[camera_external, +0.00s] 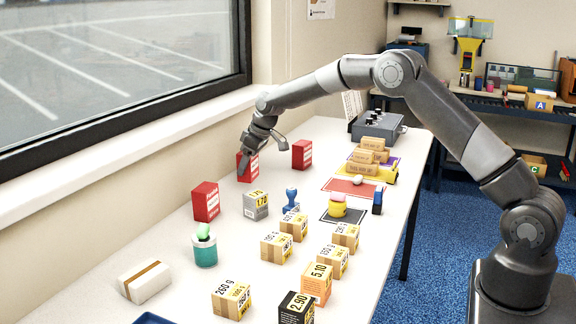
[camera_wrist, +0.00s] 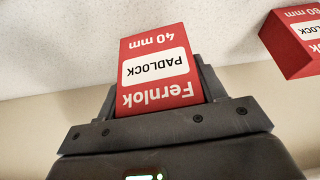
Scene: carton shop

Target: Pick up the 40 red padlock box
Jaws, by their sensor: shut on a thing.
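The red padlock box (camera_wrist: 153,48) fills the middle of the wrist view, with a white PADLOCK label and the words Fernlok and 40 mm, upside down in that view. My gripper (camera_wrist: 160,100) is shut on it. In the external view the same red box (camera_external: 248,170) is at the back of the table near the window wall, with my gripper (camera_external: 246,156) on it. I cannot tell whether its base is clear of the table. A second red padlock box (camera_wrist: 297,42), marked 60 or 80 mm, shows at the wrist view's upper right.
Other red boxes stand to the right (camera_external: 302,154) and nearer left (camera_external: 206,201). A grey box (camera_external: 255,205), a blue stamp (camera_external: 291,200), a teal jar (camera_external: 204,248) and several brown cartons (camera_external: 276,247) stand in front. Bare white table (camera_external: 165,228) lies at the left.

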